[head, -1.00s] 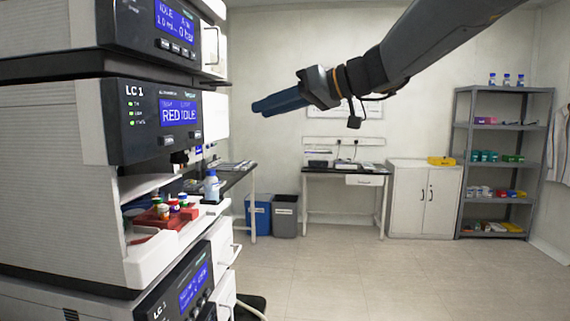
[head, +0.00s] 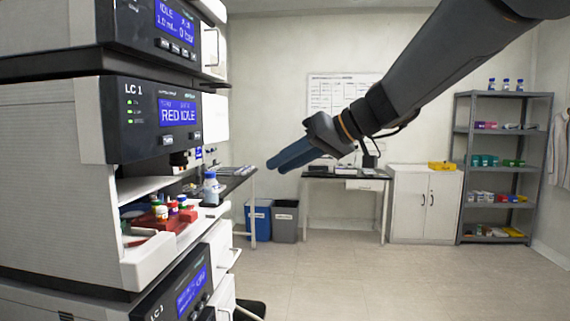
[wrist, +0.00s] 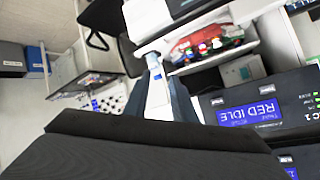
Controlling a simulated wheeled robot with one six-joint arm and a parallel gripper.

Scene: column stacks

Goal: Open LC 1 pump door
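The LC 1 stack stands on the left in the head view. Its top module (head: 120,20), whose screen reads IDLE, mL and 0 bar, looks like the pump; a white door panel (head: 211,52) with a dark handle shows beside it, and looks closed. Below is the LC 1 module (head: 115,120) reading RED IDLE, also upside down in the wrist view (wrist: 290,100). My gripper (head: 276,169) is in the air right of the stack, below the top door's level, touching nothing. Its blue fingers are apart and empty.
A sample bay with a red tray (head: 185,222) and coloured caps is open below RED IDLE. A bottle (head: 211,188) stands beside it. A lower module (head: 185,285) has a handled white door (head: 222,260). Benches, bins (head: 285,220), a cabinet (head: 425,205) and shelves stand behind. Floor at right is clear.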

